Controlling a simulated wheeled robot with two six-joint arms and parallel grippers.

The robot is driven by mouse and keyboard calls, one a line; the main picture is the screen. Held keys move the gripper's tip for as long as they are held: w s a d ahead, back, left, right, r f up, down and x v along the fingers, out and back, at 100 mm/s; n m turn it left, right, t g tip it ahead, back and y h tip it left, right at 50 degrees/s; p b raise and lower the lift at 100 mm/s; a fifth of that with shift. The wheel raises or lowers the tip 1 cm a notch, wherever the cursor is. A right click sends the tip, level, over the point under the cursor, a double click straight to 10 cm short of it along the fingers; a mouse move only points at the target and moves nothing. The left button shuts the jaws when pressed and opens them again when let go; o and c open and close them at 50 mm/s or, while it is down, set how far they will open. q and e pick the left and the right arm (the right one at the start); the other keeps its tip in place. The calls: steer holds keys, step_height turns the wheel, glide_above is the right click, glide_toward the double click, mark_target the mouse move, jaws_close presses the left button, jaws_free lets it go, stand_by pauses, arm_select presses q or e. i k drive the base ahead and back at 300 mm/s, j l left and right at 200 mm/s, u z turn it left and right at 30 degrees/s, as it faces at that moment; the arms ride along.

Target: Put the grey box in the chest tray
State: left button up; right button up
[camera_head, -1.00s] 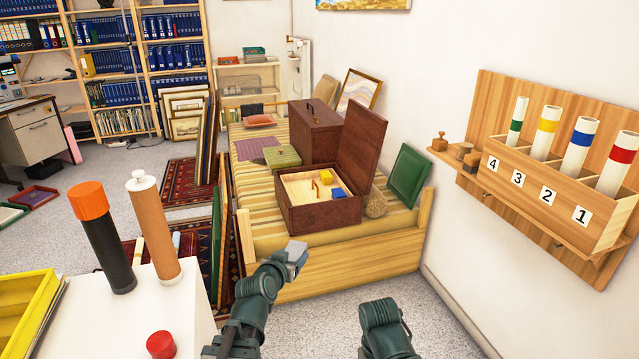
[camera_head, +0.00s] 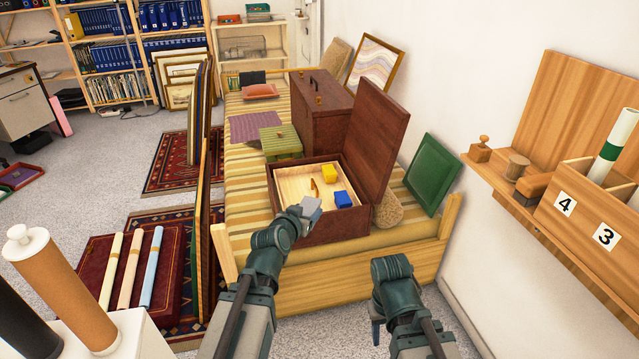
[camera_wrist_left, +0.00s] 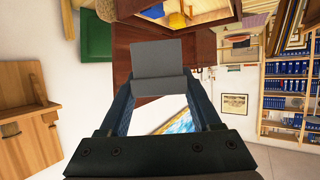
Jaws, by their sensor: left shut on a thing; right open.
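The grey box (camera_head: 311,206) is held in my left gripper (camera_head: 301,213), whose fingers are shut on it. In the left wrist view the grey box (camera_wrist_left: 157,65) sits between the two fingers. In the head view it overlaps the front left edge of the open chest (camera_head: 336,230); its exact height is hard to tell. The pale wooden chest tray (camera_head: 293,187) holds a yellow box (camera_head: 330,173), a blue box (camera_head: 343,198) and a small wooden handle (camera_head: 314,187). My right gripper (camera_head: 377,314) is open and low, in front of the bench, apart from the chest.
The chest's raised lid (camera_head: 378,135) stands at the tray's right. A closed brown case (camera_head: 318,110) and a green box (camera_head: 280,141) are behind on the striped bench (camera_head: 243,190). A green frame (camera_head: 432,172) leans at right. A wooden wall rack (camera_head: 570,190) juts out at far right.

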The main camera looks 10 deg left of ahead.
mark_target(293, 186)
steer(key=i, duration=1.1)
steer(key=i+u, duration=0.1)
steer(key=u, duration=0.25)
